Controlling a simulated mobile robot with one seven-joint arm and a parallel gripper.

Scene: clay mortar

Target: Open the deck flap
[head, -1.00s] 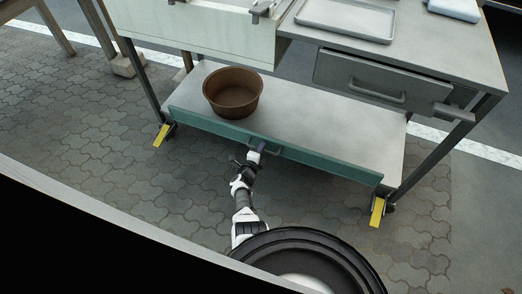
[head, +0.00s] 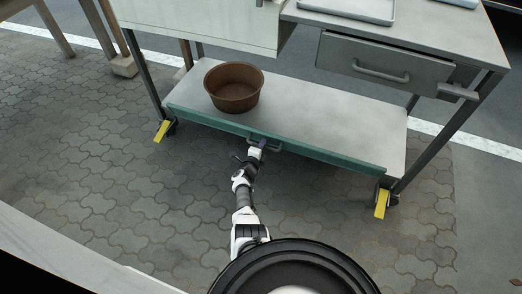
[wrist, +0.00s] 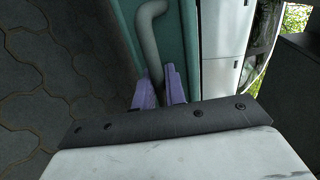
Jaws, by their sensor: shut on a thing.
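The deck flap (head: 330,160) is a long teal panel along the front edge of the cart's lower deck (head: 340,130). It runs the deck's width and shows as a narrow band in the head view. Its bar handle (head: 292,150) sits near the middle. In the wrist view the grey curved handle (wrist: 148,40) stands off the teal flap (wrist: 181,40). My gripper (head: 259,143) has its purple fingers (wrist: 159,88) shut around the handle bar. The grasped part of the bar is partly hidden by the fingers. The flap's exact tilt is hard to tell.
A brown bowl (head: 233,88) stands on the deck near its left front edge. A drawer (head: 385,65) with a handle is above the deck at right. Yellow caster tabs (head: 381,204) stick out at the front legs. The paved floor (head: 120,200) in front is clear.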

